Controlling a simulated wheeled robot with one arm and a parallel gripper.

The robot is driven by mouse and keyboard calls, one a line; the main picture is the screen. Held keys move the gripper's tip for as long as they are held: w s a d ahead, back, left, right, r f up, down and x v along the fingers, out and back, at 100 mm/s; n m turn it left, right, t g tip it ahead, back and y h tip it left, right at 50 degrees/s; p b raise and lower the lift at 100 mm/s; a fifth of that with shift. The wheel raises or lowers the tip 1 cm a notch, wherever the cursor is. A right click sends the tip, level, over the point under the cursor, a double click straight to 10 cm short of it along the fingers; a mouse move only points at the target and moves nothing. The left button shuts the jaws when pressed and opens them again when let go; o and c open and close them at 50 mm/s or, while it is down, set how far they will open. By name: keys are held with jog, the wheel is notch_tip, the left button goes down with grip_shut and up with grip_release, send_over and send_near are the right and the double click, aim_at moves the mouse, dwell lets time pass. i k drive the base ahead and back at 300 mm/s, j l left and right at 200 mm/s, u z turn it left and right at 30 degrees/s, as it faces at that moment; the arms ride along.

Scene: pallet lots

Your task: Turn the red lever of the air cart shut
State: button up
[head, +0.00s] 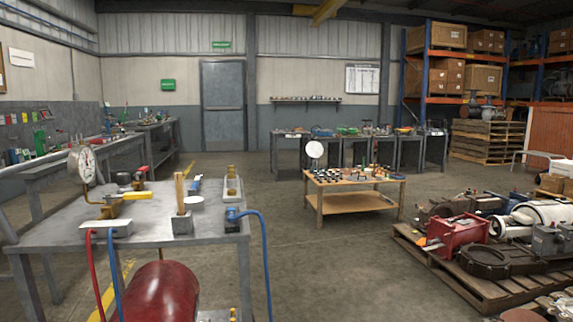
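The grey steel cart (150,222) at the left front has a red tank (160,292) beneath its top, and looks like the air cart. On its top, a round dial gauge (82,165) stands by a brass fitting with a yellow lever (130,196). A small red part (144,169) shows at the cart's far edge, by a dark round fitting (124,178); I cannot tell whether it is the red lever or how it is turned. My gripper is not in view.
Red (97,270) and blue hoses (266,262) hang from the cart. A low wooden table (352,202) with small parts stands mid-floor. A pallet (470,285) of machine parts lies at the right.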

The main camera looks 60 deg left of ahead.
aim_at(142, 170)
jog(key=u, duration=3.05)
jog(key=i+l+z, duration=0.75)
jog(key=l, duration=0.2)
jog(key=i+l+z, duration=0.5)
jog(key=i, duration=0.35)
jog(key=i+l+z, duration=0.1)
jog(key=i, duration=0.4)
jog(key=i+j+u, duration=0.1)
jog(key=i+u, duration=0.2)
jog(key=i, duration=0.3)
jog(key=i+u, duration=0.3)
jog(key=i, duration=0.3)
jog(key=i+l+u, duration=0.3)
jog(key=i, duration=0.25)
